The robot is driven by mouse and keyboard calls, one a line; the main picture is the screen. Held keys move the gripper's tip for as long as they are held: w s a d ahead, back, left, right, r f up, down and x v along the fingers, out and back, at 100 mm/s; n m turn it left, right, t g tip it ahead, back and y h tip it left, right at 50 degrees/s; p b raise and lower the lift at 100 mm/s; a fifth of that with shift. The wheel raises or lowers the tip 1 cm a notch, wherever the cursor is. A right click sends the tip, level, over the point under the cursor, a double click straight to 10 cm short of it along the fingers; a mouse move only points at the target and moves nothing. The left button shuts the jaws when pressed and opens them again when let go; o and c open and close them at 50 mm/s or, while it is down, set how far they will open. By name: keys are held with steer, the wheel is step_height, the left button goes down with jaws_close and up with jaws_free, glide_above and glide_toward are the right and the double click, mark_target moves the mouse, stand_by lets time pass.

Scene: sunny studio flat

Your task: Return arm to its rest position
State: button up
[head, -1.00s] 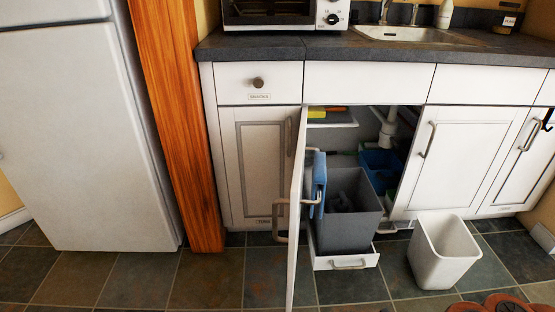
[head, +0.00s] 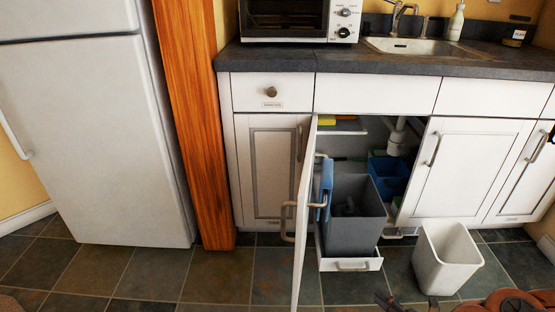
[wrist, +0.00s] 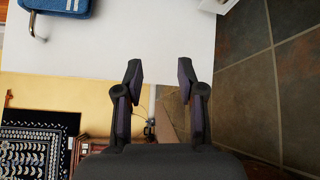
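My gripper (wrist: 160,82) is open and empty in the wrist view, its two dark fingers apart with nothing between them. Beyond the fingertips is a broad white panel (wrist: 150,45), apparently the open cabinet door, with a blue cloth (wrist: 62,7) at its top left. In the head view this door (head: 304,215) stands open under the sink counter, and the blue cloth (head: 326,188) hangs on it. I cannot clearly make out my gripper in the head view; a dark shape shows at the bottom edge, right of centre.
A grey bin (head: 352,230) stands in a pulled-out drawer (head: 350,265) beside the door. A white bin (head: 445,262) stands on the floor to the right. A fridge (head: 110,140) and a wooden post (head: 187,120) are left. Tiled floor (head: 215,275) in front is clear.

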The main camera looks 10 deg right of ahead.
steer(key=w+a+r+n+g+y+p, duration=0.1)
steer(key=w+a+r+n+y+p, duration=0.15)
steer(key=r, duration=0.35)
steer(key=w+a+r+n+g+y+p, duration=0.1)
steer(key=a+r+n+g+y, duration=0.1)
steer(key=a+r+n, duration=0.3)
steer(key=s+a+r+n+g+y+p, duration=0.1)
steer(key=a+r+n+g+p, duration=0.4)
steer(key=r, duration=0.4)
steer(key=s+a+r+n+g+p, duration=0.2)
steer(key=a+r+n+g+p, duration=0.1)
steer(key=a+r+n, duration=0.5)
steer(key=s+a+r+n+g+y+p, duration=0.1)
steer(key=a+r+n+g+p, duration=0.3)
steer(key=r, duration=0.6)
steer(key=s+a+r+n+g+h+p, duration=0.1)
steer(key=s+r+n+g+h+p, duration=0.1)
steer(key=s+r+n+h+p, duration=0.5)
steer(key=s+a+r+n+g+h+p, duration=0.1)
steer(key=s+r+n+g+h+p, duration=0.15)
steer(key=s+r+n+p, duration=0.6)
steer(key=s+d+r+n+t+h+p, duration=0.1)
steer(key=s+d+r+n+h, duration=0.1)
steer(key=r, duration=0.4)
steer(key=s+d+r+n+t+h+p, duration=0.1)
steer(key=s+d+r+n+h+p, duration=0.1)
steer(key=r, duration=0.4)
steer(key=shift+s+d+r+n+h, duration=0.15)
steer(key=shift+d+r+n+h, duration=0.2)
steer(key=shift+n, duration=0.55)
